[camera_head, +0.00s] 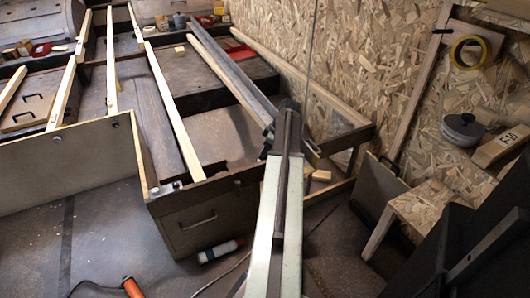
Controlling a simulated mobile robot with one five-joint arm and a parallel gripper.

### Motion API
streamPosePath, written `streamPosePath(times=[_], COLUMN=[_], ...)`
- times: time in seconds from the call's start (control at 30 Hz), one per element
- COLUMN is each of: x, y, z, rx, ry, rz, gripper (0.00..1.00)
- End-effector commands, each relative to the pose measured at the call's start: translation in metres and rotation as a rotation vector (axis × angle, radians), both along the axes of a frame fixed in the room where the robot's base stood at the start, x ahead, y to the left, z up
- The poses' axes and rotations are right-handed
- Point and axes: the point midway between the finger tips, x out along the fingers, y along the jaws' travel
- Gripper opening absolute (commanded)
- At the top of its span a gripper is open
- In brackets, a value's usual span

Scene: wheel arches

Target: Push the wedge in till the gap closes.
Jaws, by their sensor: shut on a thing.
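My gripper (287,118) is at the far end of my pale green arm, over the right front corner of the low wooden bed frame. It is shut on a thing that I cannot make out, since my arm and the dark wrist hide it. I cannot pick out the wedge or its gap for certain. A small pale wooden block (321,176) lies low to the right of my gripper. Another small block (180,52) lies on the dark bed behind.
Long slats (160,85) span the bed. A drawer front (197,220) faces me. A chipboard wall (350,60) rises at right, with a stool (437,205) before it. A spray can (220,251) and an orange-handled tool (132,288) lie on the floor.

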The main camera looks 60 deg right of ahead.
Motion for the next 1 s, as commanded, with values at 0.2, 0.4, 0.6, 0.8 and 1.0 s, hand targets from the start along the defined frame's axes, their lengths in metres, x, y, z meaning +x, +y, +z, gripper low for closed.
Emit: streamPosePath(times=[0.2, 0.4, 0.6, 0.8, 1.0], x=[-0.0005, 0.0023, 0.0025, 0.0026, 0.0015], y=[-0.0001, 0.0045, 0.0045, 0.0043, 0.0039], z=[-0.0002, -0.0002, -0.0001, -0.0001, 0.0043], rx=[0.0, 0.001, 0.001, 0.001, 0.0], ry=[0.001, 0.001, 0.0, 0.0, 0.0], rz=[0.0, 0.0, 0.001, 0.0, 0.0], gripper=[0.0, 0.0, 0.49, 0.51, 0.51])
